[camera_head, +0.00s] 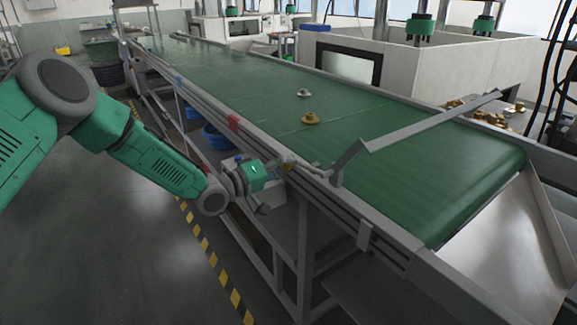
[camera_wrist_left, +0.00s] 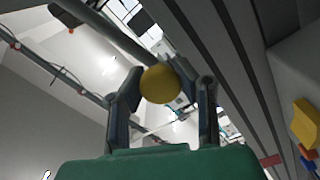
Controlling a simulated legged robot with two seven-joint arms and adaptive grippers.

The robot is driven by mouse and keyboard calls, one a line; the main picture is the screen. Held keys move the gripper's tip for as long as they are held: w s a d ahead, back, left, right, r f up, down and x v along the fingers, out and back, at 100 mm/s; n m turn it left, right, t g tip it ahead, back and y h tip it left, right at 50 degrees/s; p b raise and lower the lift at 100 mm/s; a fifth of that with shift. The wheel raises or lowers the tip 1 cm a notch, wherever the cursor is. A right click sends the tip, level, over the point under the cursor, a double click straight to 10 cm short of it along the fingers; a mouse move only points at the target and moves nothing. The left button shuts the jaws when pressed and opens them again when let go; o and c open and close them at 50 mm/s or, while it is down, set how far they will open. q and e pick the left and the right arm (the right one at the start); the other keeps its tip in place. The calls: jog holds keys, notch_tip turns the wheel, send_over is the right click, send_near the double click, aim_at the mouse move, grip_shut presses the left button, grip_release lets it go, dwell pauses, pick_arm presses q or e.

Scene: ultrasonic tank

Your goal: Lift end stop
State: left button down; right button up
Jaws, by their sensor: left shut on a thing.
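The end stop is a long grey bar (camera_head: 425,126) that slants across the near end of the green conveyor belt. Its bent near end sits by the side rail, and its far end shows over the far rail. I cannot tell how high it stands above the belt. My left gripper (camera_head: 285,164) is at the near rail, left of the bar's bent end. In the left wrist view, the gripper's two fingers (camera_wrist_left: 162,92) are shut on a round yellow knob (camera_wrist_left: 160,84), with a grey rod behind it. My right gripper is not in view.
A brass part (camera_head: 310,119) and a small silvery part (camera_head: 304,93) lie on the green belt (camera_head: 240,80) beyond the bar. A metal chute (camera_head: 500,245) adjoins the belt's near end. Several brass parts (camera_head: 470,103) lie beyond the far rail. Blue bins (camera_head: 215,136) stand under the conveyor.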

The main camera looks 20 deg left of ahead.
pick_arm(q)
jog(key=shift+s+a+f, duration=0.15)
jog(key=shift+a+f, duration=0.05)
jog(key=shift+f, duration=0.25)
jog(key=c, duration=1.1)
grip_release()
jog(key=shift+c, duration=0.2)
jog(key=shift+a+r, duration=0.15)
jog(key=shift+a, duration=0.05)
jog(key=shift+a, duration=0.15)
jog(key=v, duration=1.2)
